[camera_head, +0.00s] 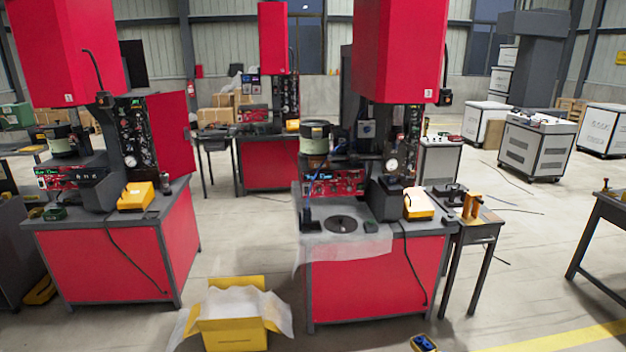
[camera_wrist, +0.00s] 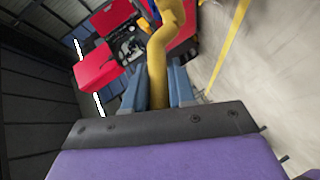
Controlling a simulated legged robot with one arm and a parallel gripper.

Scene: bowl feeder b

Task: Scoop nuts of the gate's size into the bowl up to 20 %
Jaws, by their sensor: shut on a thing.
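In the wrist view my gripper (camera_wrist: 157,78) has its blue-grey fingers closed around a curved yellow handle (camera_wrist: 160,45); its far end is cut off by the frame. A similar bowl (camera_head: 62,139) is on the left machine. I cannot see inside either bowl, and no nuts or gate can be made out. A small yellow thing with blue in it (camera_head: 424,343) is cut off at the bottom edge of the head view; I cannot tell what it is.
Yellow-and-white boxes (camera_head: 418,204) (camera_head: 136,196) sit on the machine tops. A small side table (camera_head: 478,232) stands right of the middle machine. Floor between the machines is mostly clear.

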